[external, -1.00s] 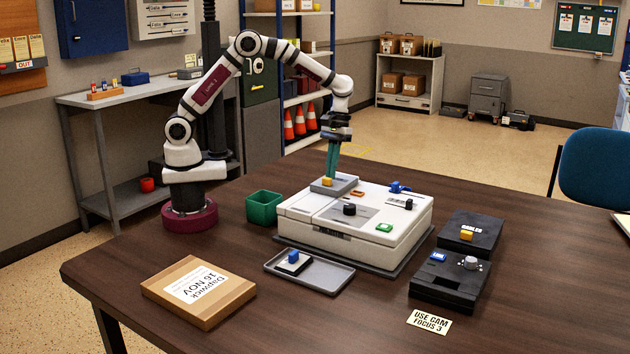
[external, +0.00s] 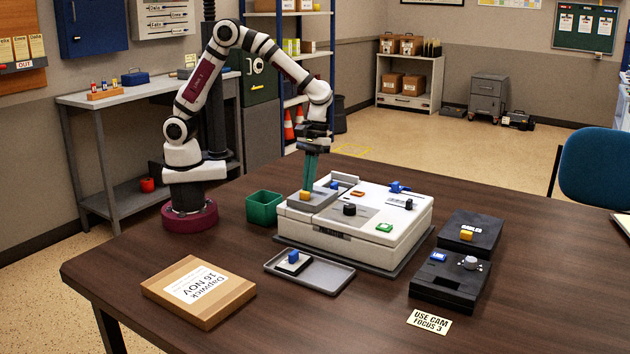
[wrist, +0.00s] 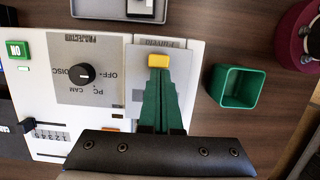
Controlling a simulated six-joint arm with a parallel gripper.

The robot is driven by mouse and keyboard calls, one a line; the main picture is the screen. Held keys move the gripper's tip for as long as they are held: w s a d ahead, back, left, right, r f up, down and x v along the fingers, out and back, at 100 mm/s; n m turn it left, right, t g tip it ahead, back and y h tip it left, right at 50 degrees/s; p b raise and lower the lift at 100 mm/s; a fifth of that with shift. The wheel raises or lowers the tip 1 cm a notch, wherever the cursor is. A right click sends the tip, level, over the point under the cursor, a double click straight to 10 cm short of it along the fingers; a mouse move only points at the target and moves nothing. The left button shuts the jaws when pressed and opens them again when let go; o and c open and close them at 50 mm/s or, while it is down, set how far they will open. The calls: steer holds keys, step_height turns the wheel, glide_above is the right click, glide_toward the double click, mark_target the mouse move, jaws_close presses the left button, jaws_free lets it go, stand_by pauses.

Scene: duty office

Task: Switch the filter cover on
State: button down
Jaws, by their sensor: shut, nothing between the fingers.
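The filter cover (external: 318,204) is a grey plate with a yellow knob (external: 305,195), at the left front corner of the white projector (external: 400,222). In the wrist view the cover (wrist: 137,84) lies along the projector's edge, its yellow knob (wrist: 158,59) near the far end. My gripper (external: 309,186) points down over the cover with its green fingers shut and empty. In the wrist view my fingertips (wrist: 158,73) are right beside the knob; whether they touch it I cannot tell. Behind the cover, an uncovered grey recess (external: 348,180) shows a small blue part (external: 334,185).
On the projector are a black dial (external: 349,209), a blue lever (external: 400,188) and a green switch (external: 384,227). A green bin (external: 264,207) stands close on the left. A grey tray (external: 330,275) lies in front, black boxes (external: 450,280) to the right.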

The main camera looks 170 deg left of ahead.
mark_target(315, 192)
steer(key=s+a, duration=0.2)
steer(key=s, duration=0.1)
steer(key=shift+a, duration=0.4)
steer(key=v, duration=1)
steer(key=shift+w, duration=0.1)
